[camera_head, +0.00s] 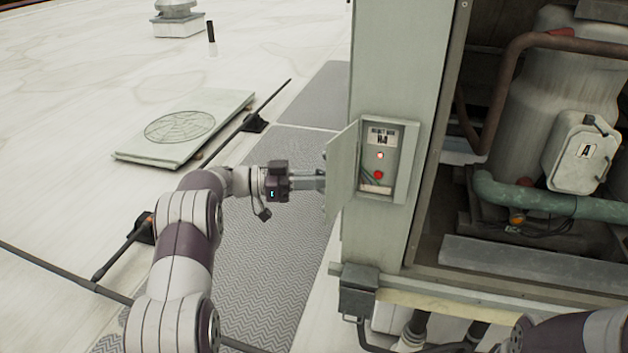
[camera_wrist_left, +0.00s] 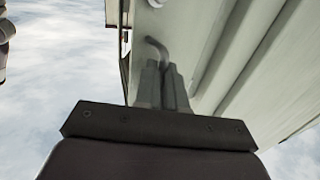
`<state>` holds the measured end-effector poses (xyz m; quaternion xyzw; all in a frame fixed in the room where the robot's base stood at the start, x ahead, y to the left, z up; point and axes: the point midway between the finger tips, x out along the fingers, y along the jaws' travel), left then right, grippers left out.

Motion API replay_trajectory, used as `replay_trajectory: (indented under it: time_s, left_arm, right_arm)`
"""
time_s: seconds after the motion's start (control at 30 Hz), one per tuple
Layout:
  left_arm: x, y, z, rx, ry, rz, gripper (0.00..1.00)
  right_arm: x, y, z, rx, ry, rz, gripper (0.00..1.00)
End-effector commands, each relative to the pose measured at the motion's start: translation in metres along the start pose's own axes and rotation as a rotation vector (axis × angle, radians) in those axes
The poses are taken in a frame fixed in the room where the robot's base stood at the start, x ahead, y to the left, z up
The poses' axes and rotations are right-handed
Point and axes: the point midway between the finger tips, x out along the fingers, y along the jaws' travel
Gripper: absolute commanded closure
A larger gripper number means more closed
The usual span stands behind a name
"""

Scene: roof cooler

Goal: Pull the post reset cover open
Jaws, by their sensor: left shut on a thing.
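The post reset cover (camera_head: 343,168) is a pale grey-green door on the cabinet post, hinged at the left of its recess. It stands swung out to the left, and the recess (camera_head: 380,160) shows a label, a lit red-and-white light and a red button. My left gripper (camera_head: 318,181) is at the outer side of the cover, its fingers reaching it from the left. In the left wrist view the fingers (camera_wrist_left: 162,88) are closed together on a thin bent metal handle (camera_wrist_left: 158,47). The fingertips are partly hidden by the cover in the head view.
The cabinet post (camera_head: 398,60) rises beside the cover. A grey walkway mat (camera_head: 265,250) lies on the roof. A small junction box (camera_head: 358,290) sits below the post.

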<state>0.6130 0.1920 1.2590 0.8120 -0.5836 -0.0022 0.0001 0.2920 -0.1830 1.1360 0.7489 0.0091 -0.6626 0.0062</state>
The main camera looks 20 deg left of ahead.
Motion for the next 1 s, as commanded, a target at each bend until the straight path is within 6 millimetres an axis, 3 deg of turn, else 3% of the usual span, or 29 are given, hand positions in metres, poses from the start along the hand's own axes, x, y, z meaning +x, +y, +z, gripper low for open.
replay_trajectory:
  time_s: [0.03, 0.13, 0.47, 0.57, 0.83, 1.0]
  left_arm:
    - [-0.001, -0.004, -0.009, 0.015, 0.007, -0.013, 1.0]
    - [-0.001, -0.003, -0.009, 0.015, 0.006, -0.012, 0.65]
    - [-0.004, -0.002, -0.003, 0.007, 0.005, -0.008, 0.65]
    - [-0.021, -0.003, 0.001, 0.007, 0.006, -0.01, 0.65]
    - [-0.093, -0.005, 0.002, 0.008, 0.004, -0.011, 0.65]
    - [-0.12, -0.005, -0.001, 0.006, 0.005, -0.009, 0.65]
  right_arm:
    - [-0.001, 0.0, 0.0, 0.0, 0.0, 0.0, 0.57]
    - [-0.001, 0.0, 0.0, 0.0, 0.0, 0.0, 0.57]
    - [0.002, 0.0, 0.0, 0.0, 0.0, 0.0, 0.57]
    - [0.012, 0.0, 0.001, 0.0, 0.0, 0.0, 0.57]
    - [0.04, 0.0, 0.005, 0.0, 0.0, 0.0, 0.57]
    - [0.045, 0.0, 0.005, 0.0, 0.0, 0.0, 0.57]
